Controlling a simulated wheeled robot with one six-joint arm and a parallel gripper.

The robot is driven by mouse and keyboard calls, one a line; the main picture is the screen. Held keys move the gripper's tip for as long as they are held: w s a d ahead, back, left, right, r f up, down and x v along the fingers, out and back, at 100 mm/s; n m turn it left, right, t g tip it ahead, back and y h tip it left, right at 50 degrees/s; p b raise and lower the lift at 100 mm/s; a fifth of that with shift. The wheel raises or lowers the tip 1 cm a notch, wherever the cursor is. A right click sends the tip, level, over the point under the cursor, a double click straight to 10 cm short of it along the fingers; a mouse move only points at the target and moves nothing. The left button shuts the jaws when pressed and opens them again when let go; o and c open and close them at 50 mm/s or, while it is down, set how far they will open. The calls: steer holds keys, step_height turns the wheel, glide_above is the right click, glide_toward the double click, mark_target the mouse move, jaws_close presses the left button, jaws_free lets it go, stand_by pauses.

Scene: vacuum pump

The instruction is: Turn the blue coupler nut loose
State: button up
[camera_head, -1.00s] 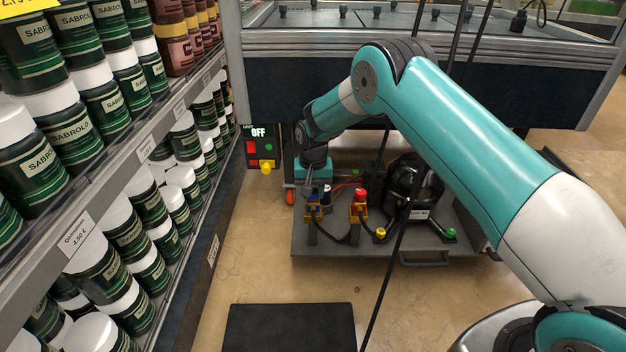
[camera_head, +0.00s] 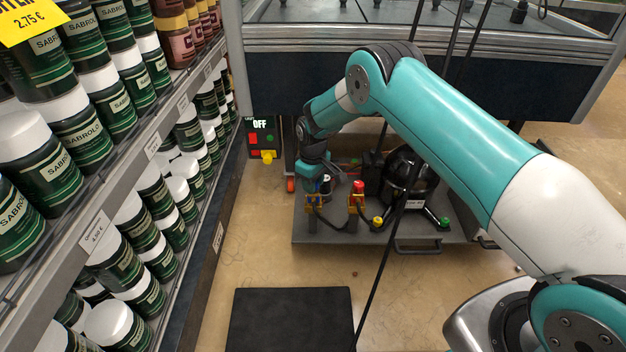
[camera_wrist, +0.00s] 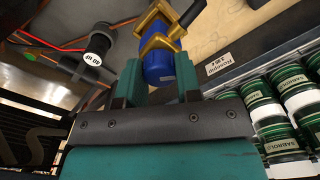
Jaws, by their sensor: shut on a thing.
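In the wrist view, the blue coupler nut (camera_wrist: 158,68) sits between the two teal fingers of my gripper (camera_wrist: 158,82), which is shut on it. In the head view, my gripper (camera_head: 313,186) points down at the left coupler post (camera_head: 314,202) on the grey cart. The blue nut is mostly hidden there by the gripper.
A red-topped coupler (camera_head: 358,190) stands just right of the gripper, with a black pump (camera_head: 405,180) beyond it. The cart (camera_head: 340,232) carries cables and green and yellow knobs. A shelf of jars (camera_head: 130,215) is on the left. A control box (camera_head: 263,135) reads OFF.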

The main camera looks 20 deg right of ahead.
steer(key=shift+n, duration=0.7)
steer(key=shift+n+p, duration=0.3)
steer(key=shift+n, duration=0.6)
stand_by(0.6)
steer(key=o, duration=0.9)
steer(key=shift+o, duration=0.2)
steer(key=shift+r, duration=0.15)
step_height(320, 180, up, 17)
steer(key=p, duration=0.5)
